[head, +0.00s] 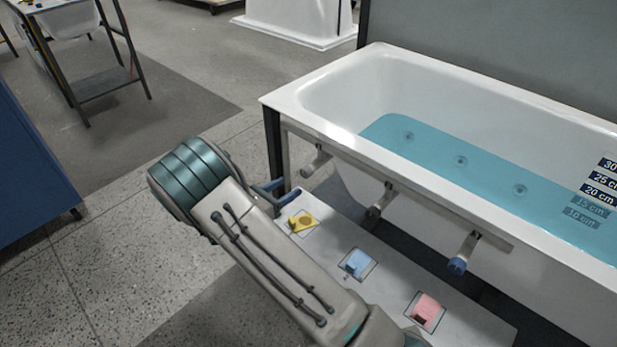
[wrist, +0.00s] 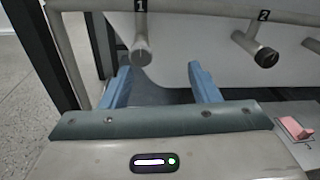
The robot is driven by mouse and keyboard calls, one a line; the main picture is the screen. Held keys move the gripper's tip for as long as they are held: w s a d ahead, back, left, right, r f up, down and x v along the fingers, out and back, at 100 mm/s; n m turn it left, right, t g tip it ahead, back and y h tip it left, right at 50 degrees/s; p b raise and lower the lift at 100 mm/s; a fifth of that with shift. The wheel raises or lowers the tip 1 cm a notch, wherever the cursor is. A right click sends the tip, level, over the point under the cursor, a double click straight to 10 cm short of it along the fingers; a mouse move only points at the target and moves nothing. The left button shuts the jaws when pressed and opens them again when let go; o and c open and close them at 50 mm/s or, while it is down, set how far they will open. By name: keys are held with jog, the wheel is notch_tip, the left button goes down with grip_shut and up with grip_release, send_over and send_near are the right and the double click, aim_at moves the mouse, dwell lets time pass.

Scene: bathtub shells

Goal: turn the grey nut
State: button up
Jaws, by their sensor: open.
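The grey nut (wrist: 142,52) is on the end of the pipe stub under label 1, on the tub's front rail. In the head view the same stub's grey end (head: 312,166) is the leftmost of three. My gripper (wrist: 158,68) is open, its two blue fingers apart with nothing between their visible parts. In the wrist view the nut appears just beyond the fingertips, left of the middle of the gap; I see no contact. In the head view my gripper (head: 278,188) is partly hidden behind my wrist, left of and below the stub.
A dark-ended stub (wrist: 262,54) is under label 2, and a blue-ended one (head: 458,265) is farther right. The white bathtub (head: 335,85) holds blue water. A bench below carries yellow (head: 302,222), blue (head: 355,262) and pink (head: 427,311) pieces. A dark post (head: 273,150) stands left.

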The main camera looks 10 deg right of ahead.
aim_at(303, 174)
jog(key=w+d, duration=0.3)
jog(key=w+d+f+n+t+b, duration=0.1)
jog(key=w+d, duration=0.2)
jog(key=w+d+f+n+b, duration=0.1)
jog(key=w+d, duration=0.2)
jog(key=shift+f+t, duration=0.2)
jog(key=shift+t, duration=0.2)
jog(key=shift+c, duration=0.2)
